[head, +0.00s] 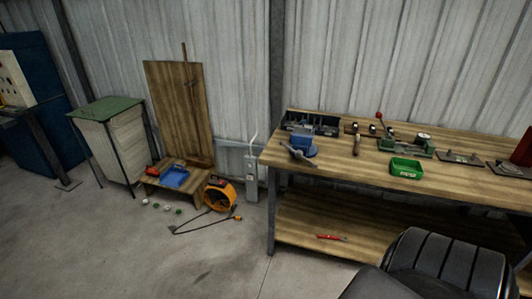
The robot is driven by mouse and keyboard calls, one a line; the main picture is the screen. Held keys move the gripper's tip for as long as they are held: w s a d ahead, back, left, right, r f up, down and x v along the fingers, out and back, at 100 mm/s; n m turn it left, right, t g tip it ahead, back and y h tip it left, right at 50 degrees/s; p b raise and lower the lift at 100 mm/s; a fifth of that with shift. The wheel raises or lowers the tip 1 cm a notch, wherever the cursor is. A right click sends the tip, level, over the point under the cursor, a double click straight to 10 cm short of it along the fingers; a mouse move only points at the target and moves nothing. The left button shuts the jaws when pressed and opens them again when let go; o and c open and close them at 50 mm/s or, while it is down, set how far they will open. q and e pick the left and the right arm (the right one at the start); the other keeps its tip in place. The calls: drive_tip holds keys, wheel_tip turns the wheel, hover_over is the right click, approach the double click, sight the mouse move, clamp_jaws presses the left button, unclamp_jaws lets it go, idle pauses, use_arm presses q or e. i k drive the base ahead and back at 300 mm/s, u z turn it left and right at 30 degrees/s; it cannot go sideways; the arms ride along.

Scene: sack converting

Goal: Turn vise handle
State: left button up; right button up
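A small blue vise (305,146) stands on the left end of the wooden workbench (345,178), close to its front edge. A grey bar-like part reaches from the vise towards the front left. It is too small to tell whether this is the handle or how it is turned. Neither of my grippers is in the head view, and nothing is seen touching the vise.
A green bin (405,169) and several tools lie right of the vise. A red tool (332,237) lies on the lower shelf. A black ribbed seat-like shape (445,266) fills the lower right. An orange reel (220,195) stands left of the bench. Floor before the bench's left end is clear.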

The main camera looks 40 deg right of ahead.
sight(298, 154)
drive_tip(key=u, duration=0.15)
drive_tip(key=i, duration=0.85)
drive_tip(key=z, duration=0.15)
